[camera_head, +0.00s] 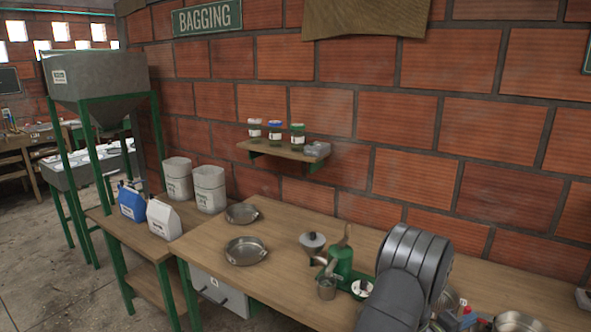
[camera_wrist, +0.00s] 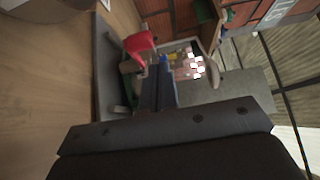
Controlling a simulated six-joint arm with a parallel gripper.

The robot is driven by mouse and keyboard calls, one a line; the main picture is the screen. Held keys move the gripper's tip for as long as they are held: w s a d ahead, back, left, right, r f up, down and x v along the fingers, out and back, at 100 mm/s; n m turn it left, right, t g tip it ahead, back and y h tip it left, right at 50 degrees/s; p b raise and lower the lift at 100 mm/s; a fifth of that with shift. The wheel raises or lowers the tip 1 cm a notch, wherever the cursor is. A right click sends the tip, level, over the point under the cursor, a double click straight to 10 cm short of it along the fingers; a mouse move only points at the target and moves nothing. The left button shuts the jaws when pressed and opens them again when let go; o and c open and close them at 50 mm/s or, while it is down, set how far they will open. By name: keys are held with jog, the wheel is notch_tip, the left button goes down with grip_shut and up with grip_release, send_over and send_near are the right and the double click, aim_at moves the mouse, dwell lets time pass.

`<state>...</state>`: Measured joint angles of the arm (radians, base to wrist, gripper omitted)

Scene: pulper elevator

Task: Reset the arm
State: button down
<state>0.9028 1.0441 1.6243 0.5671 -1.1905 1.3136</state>
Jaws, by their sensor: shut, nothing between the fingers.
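My arm (camera_head: 408,278) shows in the head view as dark grey rounded links at the lower right, over the right part of the wooden table. My gripper (camera_wrist: 158,75) shows in the wrist view, its dark fingers together with nothing between them. I cannot make it out in the head view; the arm links hide part of the table there. The wrist view is turned on its side, with the wooden table surface (camera_wrist: 60,70) along the left.
The table (camera_head: 205,243) carries two metal bowls (camera_head: 245,251), a green hand device (camera_head: 341,262) and a metal cup (camera_head: 326,288). Small items and a metal dish (camera_head: 517,322) lie right of my arm. A wall shelf (camera_head: 283,152) holds jars. Bags stand at left beside the hopper (camera_head: 100,78).

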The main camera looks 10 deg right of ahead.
jog(key=shift+s+a+f+n+t+y, duration=0.3)
jog(key=shift+s+a+f+n+t, duration=0.15)
jog(key=shift+s+t, duration=0.25)
jog(key=s, duration=0.1)
jog(key=s+d, duration=0.1)
jog(key=s, duration=0.1)
jog(key=shift+s+d, duration=0.75)
